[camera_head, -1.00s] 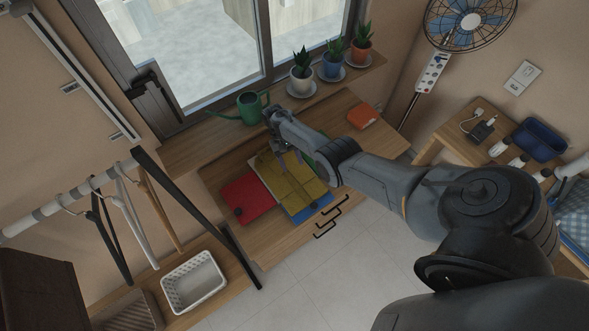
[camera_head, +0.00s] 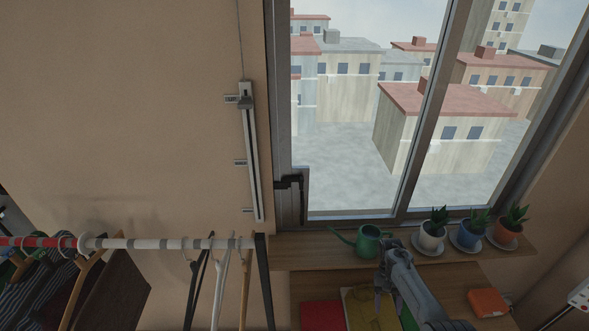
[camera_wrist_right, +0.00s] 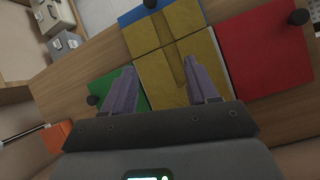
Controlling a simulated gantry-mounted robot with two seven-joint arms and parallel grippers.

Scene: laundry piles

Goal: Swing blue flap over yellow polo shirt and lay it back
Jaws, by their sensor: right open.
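The yellow polo shirt (camera_wrist_right: 165,70) lies flat and folded into a narrow block on a folding board, seen in the right wrist view and partly at the bottom of the head view (camera_head: 368,308). Blue (camera_wrist_right: 130,16) shows at the shirt's far edge in the wrist view. A red panel (camera_wrist_right: 265,55) lies to the right and a green one (camera_wrist_right: 104,88) to the left. My right gripper (camera_wrist_right: 162,80) is open and empty, its fingers apart over the near part of the shirt; it also shows in the head view (camera_head: 382,292). My left gripper is out of view.
Black knobs (camera_wrist_right: 297,17) stand on the board's panels. An orange item (camera_head: 488,302) lies on the table. A green watering can (camera_head: 368,241) and potted plants (camera_head: 432,232) line the sill behind. A clothes rail (camera_head: 150,243) with hangers stands left.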

